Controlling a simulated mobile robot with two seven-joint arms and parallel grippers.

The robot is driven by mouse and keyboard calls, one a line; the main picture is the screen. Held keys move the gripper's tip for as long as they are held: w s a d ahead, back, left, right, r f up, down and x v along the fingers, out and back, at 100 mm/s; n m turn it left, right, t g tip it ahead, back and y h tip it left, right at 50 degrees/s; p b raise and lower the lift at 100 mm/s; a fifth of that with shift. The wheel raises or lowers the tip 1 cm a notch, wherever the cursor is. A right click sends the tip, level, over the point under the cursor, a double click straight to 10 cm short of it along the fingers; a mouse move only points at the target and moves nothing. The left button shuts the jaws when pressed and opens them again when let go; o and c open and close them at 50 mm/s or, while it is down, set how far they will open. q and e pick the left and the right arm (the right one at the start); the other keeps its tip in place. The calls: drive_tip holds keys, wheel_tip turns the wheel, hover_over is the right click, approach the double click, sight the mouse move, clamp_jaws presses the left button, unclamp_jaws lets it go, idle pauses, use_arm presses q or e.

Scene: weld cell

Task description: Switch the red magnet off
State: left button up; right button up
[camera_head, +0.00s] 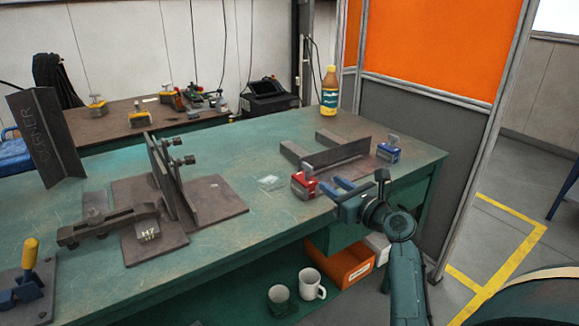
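The red magnet (304,184) stands on the green workbench near its right front edge, at the left end of an upright steel plate. It has a grey top part. My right gripper (331,187) comes in from the lower right. Its two blue fingers point left toward the magnet, with a gap between them and nothing visible in it. The fingertips appear just right of the magnet; I cannot tell whether they touch it. My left gripper is not in view.
A blue magnet (388,150) stands at the plate's (340,152) far end. A yellow-capped bottle (329,92) stands behind. A clamped steel fixture (172,190) occupies the middle of the workbench (245,155). Two mugs (312,284) and an orange bin (340,265) sit below.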

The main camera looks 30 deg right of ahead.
sight(307, 171)
drive_tip(key=shift+m, duration=0.4)
drive_tip(key=w, duration=0.4)
drive_tip(key=w+b, duration=0.1)
drive_tip(key=w, duration=0.4)
drive_tip(key=w+b, duration=0.1)
drive_tip(key=w, duration=0.3)
drive_tip(key=shift+w+a+r, duration=0.15)
drive_tip(key=shift+a+r, duration=0.15)
drive_tip(key=shift+a, duration=0.05)
clamp_jaws()
